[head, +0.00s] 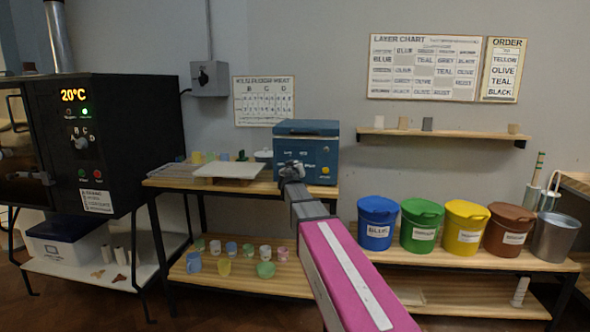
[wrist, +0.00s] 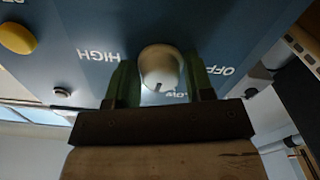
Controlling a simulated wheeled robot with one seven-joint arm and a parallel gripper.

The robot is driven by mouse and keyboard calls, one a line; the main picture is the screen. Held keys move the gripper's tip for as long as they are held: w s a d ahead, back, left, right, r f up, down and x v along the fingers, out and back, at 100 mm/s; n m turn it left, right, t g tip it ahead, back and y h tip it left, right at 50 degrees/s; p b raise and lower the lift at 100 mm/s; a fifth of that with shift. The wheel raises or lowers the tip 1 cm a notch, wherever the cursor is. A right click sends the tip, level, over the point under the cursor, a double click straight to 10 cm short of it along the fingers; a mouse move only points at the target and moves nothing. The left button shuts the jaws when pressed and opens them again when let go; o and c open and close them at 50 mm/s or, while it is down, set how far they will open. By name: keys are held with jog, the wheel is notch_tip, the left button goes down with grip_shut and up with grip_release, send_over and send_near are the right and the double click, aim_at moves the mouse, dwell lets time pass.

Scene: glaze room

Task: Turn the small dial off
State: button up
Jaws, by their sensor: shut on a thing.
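The small dial (wrist: 160,66) is a pale round knob on the blue front panel (wrist: 215,30) of a box. The words HIGH, OFF and, partly hidden, LOW are printed around it. A short dark mark on the knob points towards the partly covered LOW. My gripper (wrist: 160,72) is shut on the dial, with one green finger on each side. In the head view the blue box (head: 306,140) stands on the wooden bench, and my gripper (head: 291,171) is at its front, hiding the dial.
A yellow button (wrist: 17,38) is on the same panel. A pale board (head: 229,170) lies left of the box. A black kiln (head: 140,140) with its own dial (head: 80,141) stands at left. Lidded buckets (head: 421,222) stand at right, and small cups (head: 248,250) are on the shelf below.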

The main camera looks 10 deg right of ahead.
jog(key=n, duration=0.4)
jog(key=shift+n, duration=0.4)
jog(key=n, duration=1)
jog(key=shift+r+n, duration=0.1)
jog(key=shift+n, duration=2.6)
jog(key=o, duration=0.7)
jog(key=shift+o, duration=0.2)
